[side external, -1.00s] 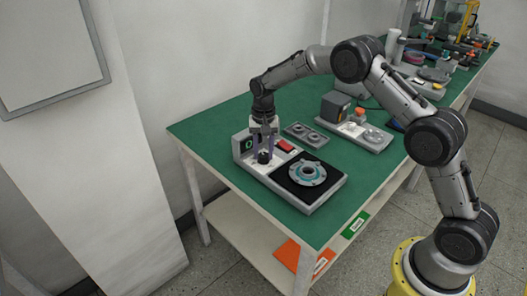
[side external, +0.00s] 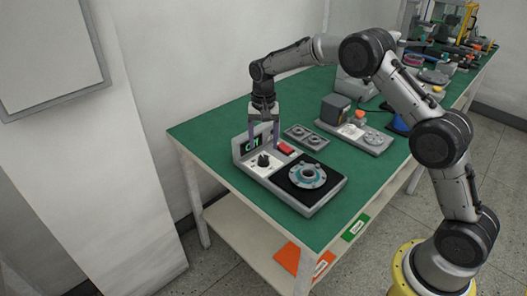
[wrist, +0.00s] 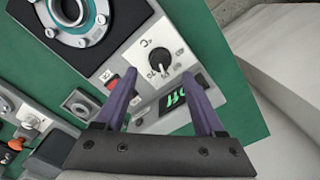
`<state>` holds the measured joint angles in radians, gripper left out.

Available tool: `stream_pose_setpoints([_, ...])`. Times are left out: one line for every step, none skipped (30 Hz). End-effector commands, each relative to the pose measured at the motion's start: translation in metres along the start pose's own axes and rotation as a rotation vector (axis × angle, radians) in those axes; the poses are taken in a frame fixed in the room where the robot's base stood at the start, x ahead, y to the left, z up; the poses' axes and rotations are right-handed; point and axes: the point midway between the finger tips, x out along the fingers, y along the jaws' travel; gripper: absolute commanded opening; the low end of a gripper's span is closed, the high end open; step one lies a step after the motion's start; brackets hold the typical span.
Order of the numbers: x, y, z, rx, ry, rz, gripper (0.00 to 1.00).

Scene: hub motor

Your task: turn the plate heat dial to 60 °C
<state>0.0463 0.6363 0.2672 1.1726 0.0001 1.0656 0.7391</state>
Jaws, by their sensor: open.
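The plate heat dial (side external: 263,160) is a black knob with a white pointer mark on a white panel at the left end of the grey heater unit (side external: 318,205). In the wrist view the dial (wrist: 161,63) sits beyond my fingertips, clear of them. A lit green display (wrist: 172,101) is beside it; its reading is too small to tell. My gripper (side external: 263,143) is open and empty, above and behind the dial. Its two purple fingers (wrist: 165,95) are spread wide in the wrist view. A teal ringed part (side external: 307,175) rests on the black plate.
A red button (side external: 286,148) is beside the dial panel. A grey tray with two round recesses (side external: 306,137) lies behind the unit. Another grey fixture (side external: 355,133) stands further right on the green table (side external: 215,125). The table's left area is clear.

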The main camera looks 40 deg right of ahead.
Motion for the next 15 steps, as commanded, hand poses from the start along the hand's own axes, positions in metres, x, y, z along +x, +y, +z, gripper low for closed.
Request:
stream_pose_setpoints([-0.014, -0.001, -0.001, 0.000, 0.004, -0.004, 0.71])
stream_pose_setpoints([-0.020, -0.001, -0.001, 0.000, 0.004, -0.004, 0.71])
stream_pose_setpoints([-0.029, -0.001, -0.001, 0.000, 0.003, -0.003, 0.71])
stream_pose_setpoints([-0.035, 0.000, 0.000, 0.000, 0.003, -0.003, 0.71])
stream_pose_setpoints([-0.042, -0.001, -0.001, 0.000, 0.004, -0.003, 0.71])
stream_pose_setpoints([-0.049, -0.001, -0.001, 0.000, 0.003, -0.003, 0.71])
stream_pose_setpoints([-0.054, -0.001, -0.001, 0.000, 0.003, -0.003, 0.71])
stream_pose_setpoints([-0.059, 0.000, 0.000, 0.000, 0.001, -0.001, 0.71])
stream_pose_setpoints([-0.065, 0.000, 0.000, 0.000, 0.002, -0.002, 0.71])
stream_pose_setpoints([-0.069, 0.000, 0.000, 0.000, 0.001, -0.001, 0.71])
stream_pose_setpoints([-0.072, -0.001, 0.000, 0.000, 0.001, -0.001, 0.71])
stream_pose_setpoints([-0.076, 0.000, 0.000, 0.000, 0.001, -0.001, 0.71])
stream_pose_setpoints([-0.079, 0.000, 0.000, 0.000, 0.000, 0.000, 0.71])
stream_pose_setpoints([-0.081, 0.000, 0.000, 0.000, -0.001, 0.001, 0.71])
stream_pose_setpoints([-0.083, 0.000, 0.000, 0.000, -0.001, 0.000, 0.71])
